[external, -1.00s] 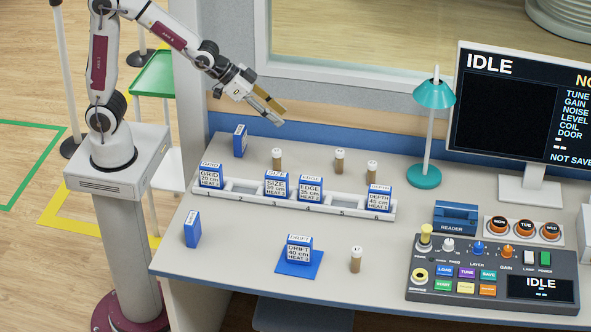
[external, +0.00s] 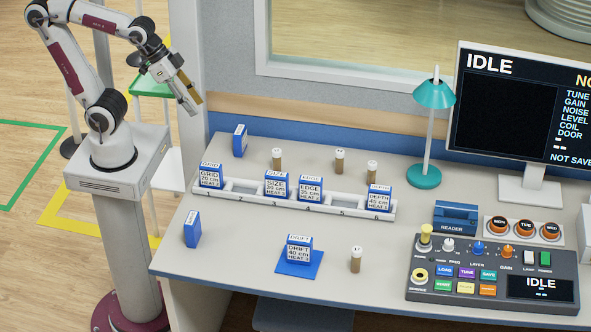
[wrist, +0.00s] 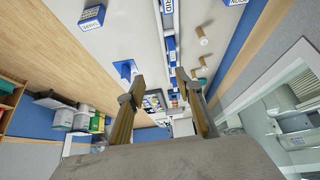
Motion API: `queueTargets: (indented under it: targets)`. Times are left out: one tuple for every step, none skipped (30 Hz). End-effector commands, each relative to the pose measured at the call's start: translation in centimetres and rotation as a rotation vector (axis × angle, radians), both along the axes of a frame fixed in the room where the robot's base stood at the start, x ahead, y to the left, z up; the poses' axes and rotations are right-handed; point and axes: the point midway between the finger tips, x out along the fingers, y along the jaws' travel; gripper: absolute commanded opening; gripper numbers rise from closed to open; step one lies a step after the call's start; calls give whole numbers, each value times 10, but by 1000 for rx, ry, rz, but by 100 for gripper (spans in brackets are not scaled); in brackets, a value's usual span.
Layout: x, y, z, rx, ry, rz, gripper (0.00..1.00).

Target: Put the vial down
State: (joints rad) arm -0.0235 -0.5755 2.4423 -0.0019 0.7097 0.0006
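My gripper (external: 192,105) is raised over the left end of the desk, apart from everything on it. In the wrist view its two tan fingers (wrist: 160,76) are spread, with nothing held between them. Brown vials with pale caps stand upright on the desk: one at the back left (external: 277,160), one at the back middle (external: 340,161), one behind the rack's right end (external: 371,172), and one at the front (external: 355,260) to the right of the blue pad. None touches my gripper.
A white numbered rack (external: 330,206) holds several blue-and-white boxes, with gaps. A DRIFT box (external: 298,248) stands on a blue pad (external: 298,270). Other blue boxes stand at the left (external: 192,229) and back (external: 240,140). A teal lamp (external: 430,135), monitor and control panel (external: 492,275) are at the right.

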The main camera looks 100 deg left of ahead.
Motion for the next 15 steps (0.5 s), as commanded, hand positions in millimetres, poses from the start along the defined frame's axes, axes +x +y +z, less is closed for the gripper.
queueTargets:
  targets:
    - [-12,-1,1,0,7,-4,35]
    - [-19,-2,0,0,13,-7,35]
    - [-28,-3,-1,-1,24,-9,35]
    - [-34,-4,-2,0,30,-12,35]
    - [-40,-4,-3,0,37,-13,35]
    - [-47,-5,-3,1,45,-16,35]
    - [-51,-5,-4,1,50,-18,35]
    - [-56,-6,-5,0,54,-19,35]
    - [-60,-6,-6,1,60,-20,35]
    - [-63,-6,-6,0,64,-21,35]
    - [-65,-6,-7,1,67,-22,35]
    - [-68,-7,-7,0,70,-24,35]
    - [-69,-7,-8,0,72,-24,35]
    - [-70,-7,-8,0,73,-24,35]
    - [-71,-7,-8,1,74,-25,35]
